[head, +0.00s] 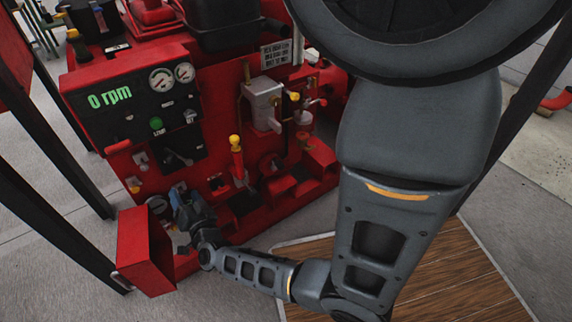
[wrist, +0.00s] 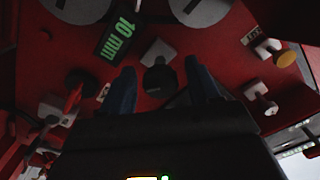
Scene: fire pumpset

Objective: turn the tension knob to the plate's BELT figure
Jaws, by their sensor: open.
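My gripper (wrist: 159,68) is open, with its two blue fingers apart in the wrist view. A dark round knob (wrist: 160,80) on the red panel shows between the fingers; I cannot tell whether they touch it. It may be the tension knob. A display (wrist: 119,37) above and left of it reads 10 mm in green. In the head view my gripper (head: 187,212) is low at the red machine's front left, and it hides the knob. A white plate (head: 276,54) with dark lettering is at the machine's upper right; its text is too small to read.
In the head view a red box (head: 144,251) stands close left of my gripper. The black panel display (head: 110,94) reads 0 rpm.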

